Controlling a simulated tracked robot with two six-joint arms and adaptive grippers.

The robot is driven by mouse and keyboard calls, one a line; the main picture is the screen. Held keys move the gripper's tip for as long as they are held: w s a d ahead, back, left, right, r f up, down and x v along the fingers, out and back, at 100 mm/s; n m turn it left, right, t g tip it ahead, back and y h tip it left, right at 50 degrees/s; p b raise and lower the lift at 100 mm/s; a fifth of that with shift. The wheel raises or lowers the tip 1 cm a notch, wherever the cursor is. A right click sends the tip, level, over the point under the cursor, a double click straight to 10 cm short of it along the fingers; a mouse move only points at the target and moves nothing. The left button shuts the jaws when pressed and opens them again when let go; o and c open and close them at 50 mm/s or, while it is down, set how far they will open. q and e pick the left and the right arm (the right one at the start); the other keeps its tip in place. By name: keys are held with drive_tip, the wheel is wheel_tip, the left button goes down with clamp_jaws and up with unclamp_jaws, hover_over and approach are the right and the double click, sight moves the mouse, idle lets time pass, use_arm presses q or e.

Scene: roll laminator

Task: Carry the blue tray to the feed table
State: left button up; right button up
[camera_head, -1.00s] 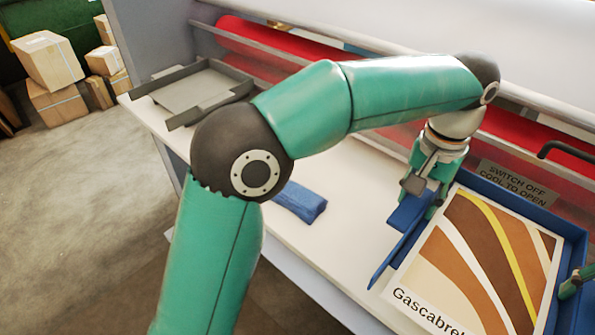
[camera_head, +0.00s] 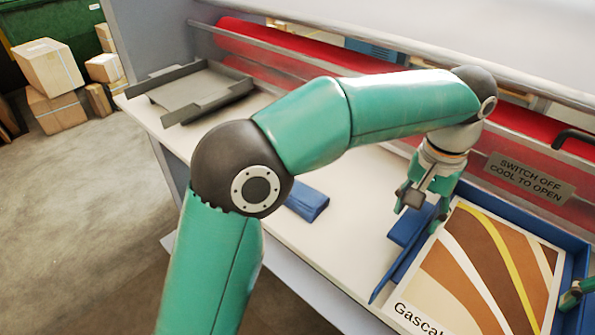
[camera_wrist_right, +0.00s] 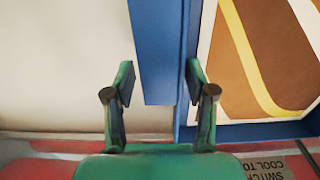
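The blue tray (camera_head: 520,212) is at the right of the head view, holding a brown, white and yellow print (camera_head: 490,270). Its wall also shows in the right wrist view (camera_wrist_right: 250,131). My left gripper (camera_head: 422,205) straddles the tray's left wall and side flap and appears shut on them. My right gripper (camera_wrist_right: 160,85) has a blue flap and the tray wall between its fingers, with little gap. Only part of it shows at the head view's right edge. A grey plate with raised sides (camera_head: 190,95), seemingly the feed table, is at the far left.
A folded blue cloth (camera_head: 307,203) lies on the white bench (camera_head: 345,235), left of the tray. The laminator's red roller (camera_head: 270,50) and warning sign (camera_head: 530,176) are behind. Cardboard boxes (camera_head: 50,68) stand on the floor at far left.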

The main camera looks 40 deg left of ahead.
use_arm(q)
drive_tip(key=shift+o, duration=0.2)
drive_tip(key=shift+d, duration=0.1)
use_arm(e)
drive_tip(key=shift+o, duration=0.2)
use_arm(q)
drive_tip(key=shift+r, duration=0.5)
use_arm(e)
drive_tip(key=shift+a, duration=0.1)
use_arm(q)
wheel_tip(320, 180, up, 11)
use_arm(e)
wheel_tip(320, 180, up, 12)
idle(0.5)
use_arm(q)
drive_tip(key=shift+f, duration=0.15)
idle(0.4)
